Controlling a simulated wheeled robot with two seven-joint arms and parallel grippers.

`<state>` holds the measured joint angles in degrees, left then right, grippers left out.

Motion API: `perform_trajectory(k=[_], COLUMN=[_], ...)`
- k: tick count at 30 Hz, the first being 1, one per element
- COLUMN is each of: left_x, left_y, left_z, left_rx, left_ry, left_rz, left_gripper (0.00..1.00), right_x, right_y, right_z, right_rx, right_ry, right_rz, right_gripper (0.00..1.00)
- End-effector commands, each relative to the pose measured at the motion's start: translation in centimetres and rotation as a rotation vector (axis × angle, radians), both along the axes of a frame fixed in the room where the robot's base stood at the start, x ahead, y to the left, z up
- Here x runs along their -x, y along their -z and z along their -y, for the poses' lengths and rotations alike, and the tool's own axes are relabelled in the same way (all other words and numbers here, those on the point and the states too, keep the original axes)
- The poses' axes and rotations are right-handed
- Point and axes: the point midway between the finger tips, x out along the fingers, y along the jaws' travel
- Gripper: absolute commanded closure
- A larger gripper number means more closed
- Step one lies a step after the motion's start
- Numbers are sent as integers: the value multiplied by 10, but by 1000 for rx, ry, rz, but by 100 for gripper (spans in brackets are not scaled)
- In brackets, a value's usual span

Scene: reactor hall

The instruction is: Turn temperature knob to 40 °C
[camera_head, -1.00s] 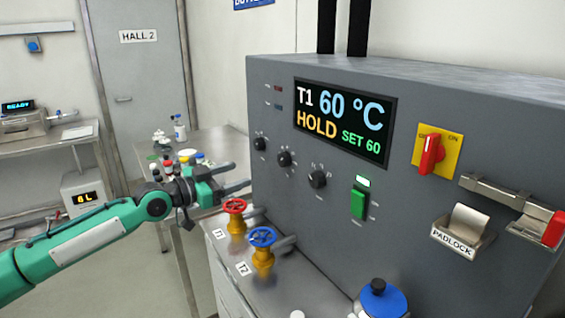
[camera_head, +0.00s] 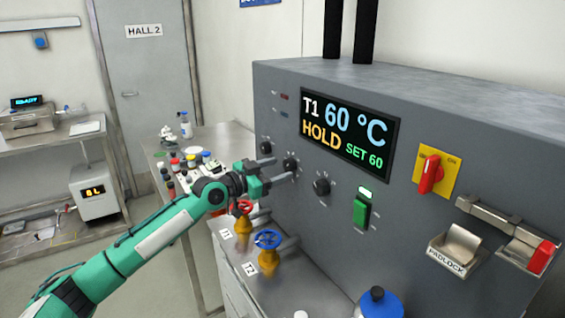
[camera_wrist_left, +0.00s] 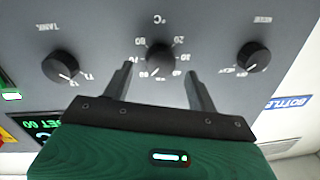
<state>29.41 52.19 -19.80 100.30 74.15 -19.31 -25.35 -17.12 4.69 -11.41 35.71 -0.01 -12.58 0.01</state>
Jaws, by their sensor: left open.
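The temperature knob (camera_head: 291,163) is the middle of three black knobs on the grey panel. In the left wrist view this knob (camera_wrist_left: 160,57) sits under a "°C" mark with a number scale around it. The panel display (camera_head: 348,133) reads T1 60 °C, HOLD, SET 60. My left gripper (camera_head: 281,169) is open and empty, its fingers pointing at the panel. In the left wrist view the left gripper's fingertips (camera_wrist_left: 160,72) lie on either side of the temperature knob; contact cannot be told. My right gripper is not in view.
The tank knob (camera_wrist_left: 63,68) and mode knob (camera_wrist_left: 253,57) flank the temperature knob. Red (camera_head: 242,208) and blue (camera_head: 267,239) valve wheels stand below my arm. A green switch (camera_head: 361,211) and a red rotary switch (camera_head: 431,174) are further right.

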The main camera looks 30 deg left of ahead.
Motion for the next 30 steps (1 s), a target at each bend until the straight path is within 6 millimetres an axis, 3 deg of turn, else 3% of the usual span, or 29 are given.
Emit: perform_trajectory(k=[6, 17, 24, 30], left_x=[-19, -23, -23, -23], left_y=[-1, 0, 0, 0], left_z=[9, 11, 11, 11], left_rx=[1, 0, 0, 7], left_ry=[-1, -1, -1, -1], left_rz=[1, 0, 0, -4], left_gripper=[42, 42, 86, 86], right_x=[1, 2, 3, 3], right_y=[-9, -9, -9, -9], right_z=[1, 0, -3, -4], right_rx=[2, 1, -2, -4], right_ry=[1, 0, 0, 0], right_rz=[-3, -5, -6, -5], right_gripper=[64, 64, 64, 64])
